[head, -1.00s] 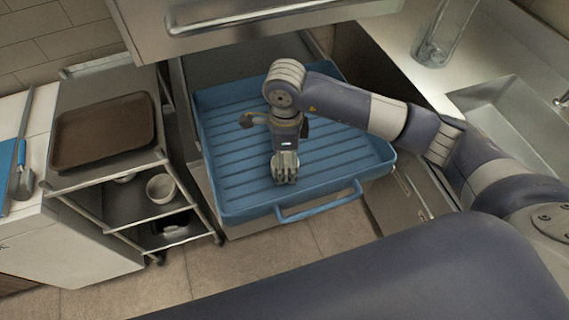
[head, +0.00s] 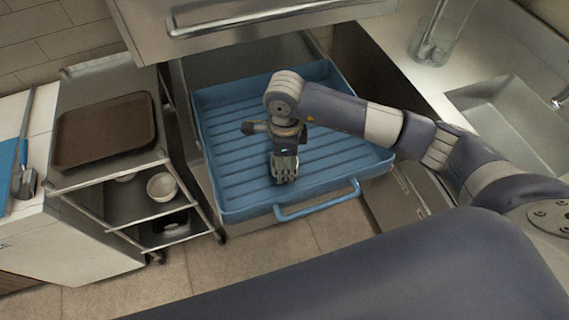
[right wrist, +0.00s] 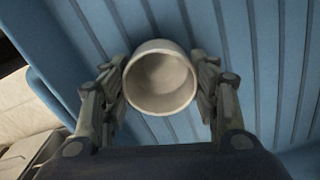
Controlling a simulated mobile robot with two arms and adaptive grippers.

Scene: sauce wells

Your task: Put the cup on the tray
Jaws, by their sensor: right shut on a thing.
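In the right wrist view, a cream-coloured cup (right wrist: 160,79) sits between the two fingers of my right gripper (right wrist: 160,88), mouth towards the camera. The gripper is shut on it, a finger against each side. In the head view my right gripper (head: 285,172) points down over the blue ribbed drawer rack (head: 235,140), and the cup is hidden below it. I cannot tell whether the cup touches the rack. A brown tray (head: 104,131) lies flat and empty on the top shelf of a metal cart at the left. My left gripper is not in view.
The metal cart (head: 168,158) has lower shelves with a white bowl (head: 162,187) and a dark item. A white counter with a blue board (head: 8,172) and a utensil (head: 24,180) is left of it. A sink and a glass container (head: 434,42) are at the right.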

